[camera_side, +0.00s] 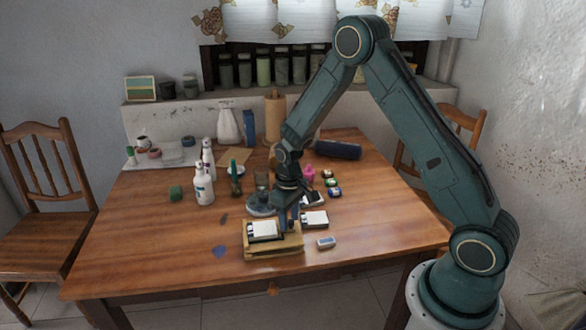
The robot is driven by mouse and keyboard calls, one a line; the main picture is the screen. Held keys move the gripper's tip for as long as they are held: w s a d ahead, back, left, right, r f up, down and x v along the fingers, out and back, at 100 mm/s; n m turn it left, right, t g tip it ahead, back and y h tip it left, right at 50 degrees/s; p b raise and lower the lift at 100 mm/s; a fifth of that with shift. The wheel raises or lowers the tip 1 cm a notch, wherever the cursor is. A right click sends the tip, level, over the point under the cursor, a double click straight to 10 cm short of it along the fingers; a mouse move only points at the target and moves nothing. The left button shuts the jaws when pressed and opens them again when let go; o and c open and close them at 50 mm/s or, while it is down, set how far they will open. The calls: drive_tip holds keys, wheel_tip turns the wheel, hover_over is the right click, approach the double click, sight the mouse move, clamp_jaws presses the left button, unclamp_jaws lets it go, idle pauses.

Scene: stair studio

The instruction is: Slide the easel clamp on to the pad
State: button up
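A small wooden easel (274,253) stands near the front of the table. A white pad (262,229) with a dark edge rests on its left part. My gripper (288,222) points down at the easel, just right of the pad. The easel clamp is too small to make out, and it may be hidden by the gripper. I cannot tell whether the fingers are open or shut. A second white, dark-edged piece (314,219) lies just right of the gripper.
A blue-white block (326,242) lies right of the easel. Small paint pots (332,182), a pink item (309,174) and a dark round dish (261,207) are behind. The front-left table is mostly clear.

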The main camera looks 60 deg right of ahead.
sight(289, 221)
wheel_tip(289, 221, up, 14)
drive_tip(key=shift+f, duration=0.2)
idle(0.5)
drive_tip(key=s+a+r+t, duration=0.1)
drive_tip(key=s+a+r, duration=0.1)
drive_tip(key=s+r, duration=0.35)
drive_tip(key=s+a+r+t, duration=0.2)
drive_tip(key=s+a+r, duration=0.15)
drive_tip(key=r, duration=0.35)
drive_tip(key=s+a+r+t, duration=0.1)
drive_tip(key=s, duration=0.6)
drive_tip(key=s+a+r+t, duration=0.1)
drive_tip(key=s+r, duration=0.1)
drive_tip(key=s, duration=0.6)
drive_tip(key=shift+s+a+r+t, duration=0.15)
drive_tip(key=shift+s+r+t, duration=0.15)
